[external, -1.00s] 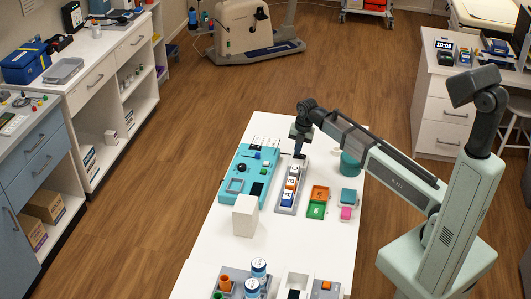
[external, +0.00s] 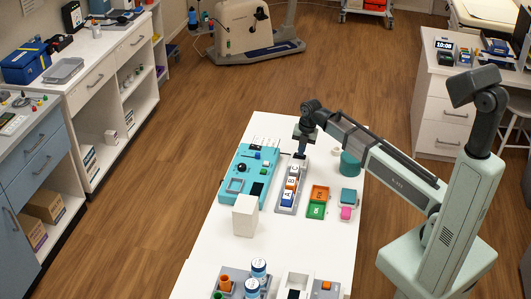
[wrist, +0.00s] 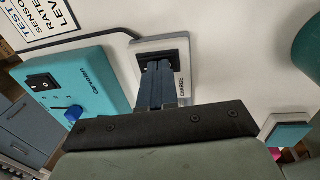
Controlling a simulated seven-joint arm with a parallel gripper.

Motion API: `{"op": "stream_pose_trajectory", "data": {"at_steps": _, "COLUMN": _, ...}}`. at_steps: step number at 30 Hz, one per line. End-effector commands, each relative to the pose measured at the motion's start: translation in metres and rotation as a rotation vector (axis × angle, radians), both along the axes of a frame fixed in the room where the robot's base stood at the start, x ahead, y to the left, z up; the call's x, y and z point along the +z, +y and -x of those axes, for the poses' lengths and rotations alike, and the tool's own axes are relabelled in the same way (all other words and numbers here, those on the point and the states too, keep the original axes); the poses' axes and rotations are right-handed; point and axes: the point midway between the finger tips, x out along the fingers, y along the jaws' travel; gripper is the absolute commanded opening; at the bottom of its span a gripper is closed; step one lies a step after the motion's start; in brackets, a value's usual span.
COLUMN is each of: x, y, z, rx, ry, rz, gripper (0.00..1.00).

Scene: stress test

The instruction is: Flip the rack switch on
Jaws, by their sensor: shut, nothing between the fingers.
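My gripper (external: 301,153) is shut and empty, pointing down at the far end of the long grey holder (external: 279,209) with lettered blocks. In the wrist view, my closed fingers (wrist: 159,68) reach over a dark recess in a light grey plate (wrist: 183,94) marked "CHARGE"; whether they touch it I cannot tell. To the left, a teal panel (wrist: 101,70) carries a black rocker switch (wrist: 42,82) and a blue knob (wrist: 73,113). The teal panel also shows in the external view (external: 229,187). I cannot tell which control is the rack switch; my fingers hide part of the recess.
A white block (external: 245,216) stands near the teal panel. Orange and green trays (external: 317,201) and a teal cylinder (external: 350,163) are to the right of the holder. Cans (external: 259,270) stand at the near end.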

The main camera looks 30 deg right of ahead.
Motion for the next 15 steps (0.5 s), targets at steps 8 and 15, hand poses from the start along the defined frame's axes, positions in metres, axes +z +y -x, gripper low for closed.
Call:
{"op": "stream_pose_trajectory", "data": {"at_steps": 8, "x": 0.002, "y": 0.0, "z": -0.001, "rx": 0.0, "ry": -0.002, "rz": -0.001, "gripper": 0.0}}
{"op": "stream_pose_trajectory", "data": {"at_steps": 15, "x": 0.024, "y": -0.002, "z": 0.001, "rx": 0.0, "ry": -0.004, "rz": -0.001, "gripper": 0.0}}
